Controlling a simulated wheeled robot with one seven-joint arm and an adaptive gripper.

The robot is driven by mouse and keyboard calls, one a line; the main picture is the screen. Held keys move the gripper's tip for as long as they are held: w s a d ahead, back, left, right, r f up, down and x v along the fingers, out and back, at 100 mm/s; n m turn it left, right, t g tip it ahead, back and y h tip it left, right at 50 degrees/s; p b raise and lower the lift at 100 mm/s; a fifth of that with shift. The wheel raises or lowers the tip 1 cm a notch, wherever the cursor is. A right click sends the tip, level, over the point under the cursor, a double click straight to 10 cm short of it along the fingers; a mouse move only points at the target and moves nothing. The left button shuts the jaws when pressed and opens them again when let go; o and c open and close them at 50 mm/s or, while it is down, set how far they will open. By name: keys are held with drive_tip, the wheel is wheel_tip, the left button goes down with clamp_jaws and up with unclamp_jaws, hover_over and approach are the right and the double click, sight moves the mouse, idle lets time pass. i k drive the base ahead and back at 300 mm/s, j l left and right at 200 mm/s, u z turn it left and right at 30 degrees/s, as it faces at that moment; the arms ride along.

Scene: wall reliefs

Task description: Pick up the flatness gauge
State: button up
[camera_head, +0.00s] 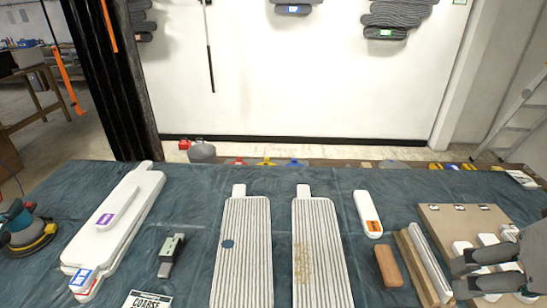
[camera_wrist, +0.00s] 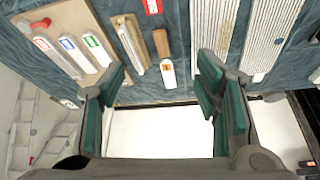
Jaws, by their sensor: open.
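A small dark grey and black device with a greenish top (camera_head: 171,256) lies on the blue-green cloth, left of the grooved panels. It looks like the flatness gauge, but no label on it can be read. I cannot make it out in the wrist view. My gripper (camera_head: 458,276) is at the far right, above the board with blocks, well apart from the device. In the wrist view my gripper (camera_wrist: 161,78) is open, with its green-padded fingers wide apart and nothing between them.
Two grooved panels (camera_head: 241,250) (camera_head: 318,250) lie mid-table. An orange-labelled white block (camera_head: 369,213), a brown block (camera_head: 388,266) and a board (camera_head: 465,222) with blocks lie right. Stacked white panels (camera_head: 115,222) and a sander (camera_head: 25,230) lie left. A "COARSE" card (camera_head: 148,300) lies in front.

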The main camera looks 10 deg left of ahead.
sight(169, 252)
drive_tip(key=k+j, duration=0.15)
drive_tip(key=k, duration=0.45)
drive_tip(key=k+j, duration=0.15)
drive_tip(key=j, duration=0.15)
drive_tip(key=k+j+u, duration=0.15)
drive_tip(key=j, duration=0.15)
drive_tip(key=k+j, duration=0.1)
drive_tip(key=j, duration=0.2)
drive_tip(key=i+j, duration=0.15)
drive_tip(key=j, duration=0.15)
drive_tip(key=i+j+u, duration=0.15)
drive_tip(key=j, duration=0.2)
drive_tip(key=i+j, duration=0.1)
drive_tip(key=j, duration=0.2)
drive_tip(key=i+j+u, duration=0.1)
drive_tip(key=i+j, duration=0.1)
drive_tip(key=i, duration=0.1)
